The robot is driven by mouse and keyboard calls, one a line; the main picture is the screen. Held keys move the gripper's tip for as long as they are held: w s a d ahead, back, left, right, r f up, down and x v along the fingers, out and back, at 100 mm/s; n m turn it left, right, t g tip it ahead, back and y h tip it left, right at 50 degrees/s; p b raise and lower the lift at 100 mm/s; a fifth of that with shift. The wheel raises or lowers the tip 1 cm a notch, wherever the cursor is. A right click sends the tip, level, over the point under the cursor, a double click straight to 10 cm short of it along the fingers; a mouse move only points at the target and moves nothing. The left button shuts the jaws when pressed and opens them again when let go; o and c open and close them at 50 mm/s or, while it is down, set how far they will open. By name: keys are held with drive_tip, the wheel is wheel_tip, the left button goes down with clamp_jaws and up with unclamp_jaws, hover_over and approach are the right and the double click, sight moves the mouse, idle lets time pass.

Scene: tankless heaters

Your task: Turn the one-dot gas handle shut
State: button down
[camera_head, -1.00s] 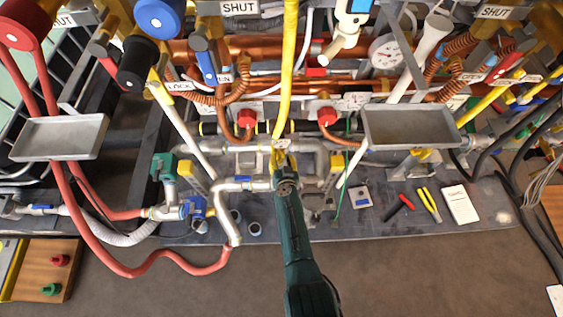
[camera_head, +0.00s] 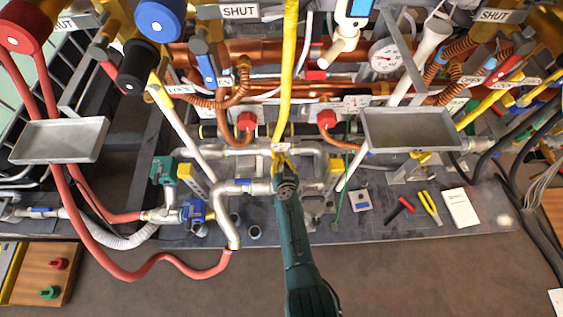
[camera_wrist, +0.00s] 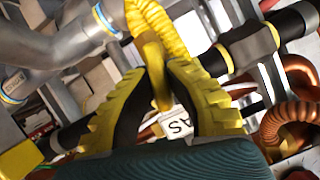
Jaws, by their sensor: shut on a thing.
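My gripper (camera_head: 284,160) reaches up from the bottom middle to the pipework below the yellow gas hose (camera_head: 287,75). In the wrist view its two yellow-and-black fingers (camera_wrist: 167,80) are closed on a narrow yellow handle (camera_wrist: 154,72). A white tag with the letters "AS" visible (camera_wrist: 179,126) shows between the fingers, partly hidden. The ribbed yellow hose (camera_wrist: 158,28) is just beyond the fingertips. No dot mark can be made out on the handle, and the fingers cover part of it.
Silver pipes (camera_head: 250,188) run on both sides of my gripper. Two red knobs (camera_head: 246,121) (camera_head: 327,119) sit behind it. Grey trays (camera_head: 60,157) (camera_head: 412,113) stick out left and right. Pliers (camera_head: 430,206) and a white pad (camera_head: 461,207) lie on the bench at right.

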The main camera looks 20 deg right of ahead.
sight(279, 142)
drive_tip(key=shift+s+f, duration=0.1)
drive_tip(key=shift+f, duration=0.1)
drive_tip(key=m+y+b, duration=0.1)
drive_tip(key=b, duration=0.1)
drive_tip(key=m+t+b, duration=0.1)
drive_tip(key=m+b, duration=0.1)
drive_tip(key=shift+d+f+y, duration=0.1)
drive_tip(key=shift+f+y, duration=0.15)
drive_tip(key=shift+y, duration=0.15)
drive_tip(key=shift+r+m+t+y+b, duration=0.15)
drive_tip(key=shift+m+t+y+b, duration=0.25)
drive_tip(key=shift+m+b, duration=0.4)
drive_tip(key=shift+m, duration=0.3)
drive_tip(key=c, duration=1.1)
unclamp_jaws()
drive_tip(key=shift+r, duration=0.1)
drive_tip(key=shift+o, duration=0.2)
drive_tip(key=shift+r, duration=0.1)
wheel_tip(279, 142, up, 10)
drive_tip(key=shift+f, duration=0.1)
